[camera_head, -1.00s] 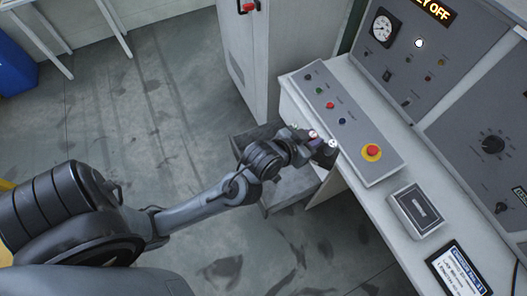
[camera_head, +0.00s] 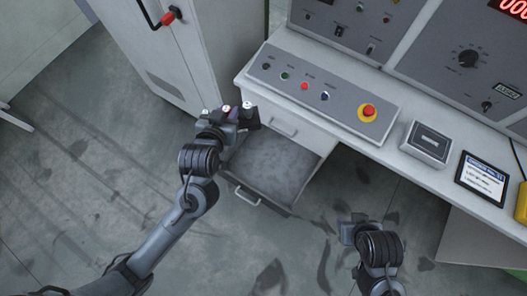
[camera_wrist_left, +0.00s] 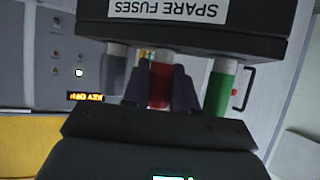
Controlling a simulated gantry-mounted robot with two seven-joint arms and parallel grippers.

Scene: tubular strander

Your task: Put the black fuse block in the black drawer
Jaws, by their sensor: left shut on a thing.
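The black fuse block (camera_wrist_left: 195,38) carries an upside-down "SPARE FUSES" label in the left wrist view, with grey, red and green fuses. My left gripper (camera_wrist_left: 160,92) is shut on it, its fingers on either side of the red fuse. In the head view, my left gripper (camera_head: 226,117) holds the block (camera_head: 249,121) above the back left part of the open drawer.
The console (camera_head: 325,88) with a red stop button (camera_head: 369,110) stands behind the drawer. A closed drawer front (camera_head: 284,128) is above the open one. A grey cabinet (camera_head: 165,60) stands at left. A small box (camera_head: 427,143) and a tablet (camera_head: 484,178) lie on the desk.

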